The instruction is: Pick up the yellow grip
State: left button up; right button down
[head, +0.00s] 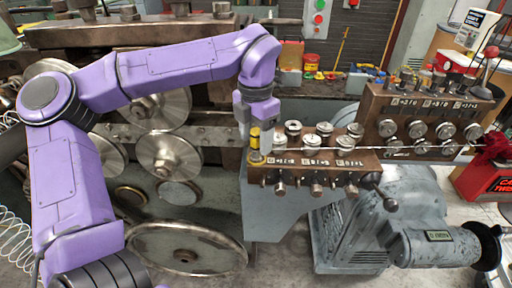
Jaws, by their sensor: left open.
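The yellow grip (254,157) is a small upright cylinder at the left end of a brown block (318,172) with several metal knobs on top. My left arm reaches over from the left and bends down to it. My left gripper (256,132) points downward and is open, with its fingers at the top of the yellow grip, which shows between and below them. The fingers partly cover the grip; I cannot tell whether they touch it. My right gripper is not in view.
A grey motor (430,245) sits below. Large metal discs (165,155) are behind my left arm. Bottles and small containers crowd the back bench.

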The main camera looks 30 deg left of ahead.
aim_at(255, 157)
pick_arm(q)
jog(key=shift+w+f, duration=0.2)
jog(key=shift+f, duration=1.2)
jog(key=shift+r, duration=0.1)
grip_shut()
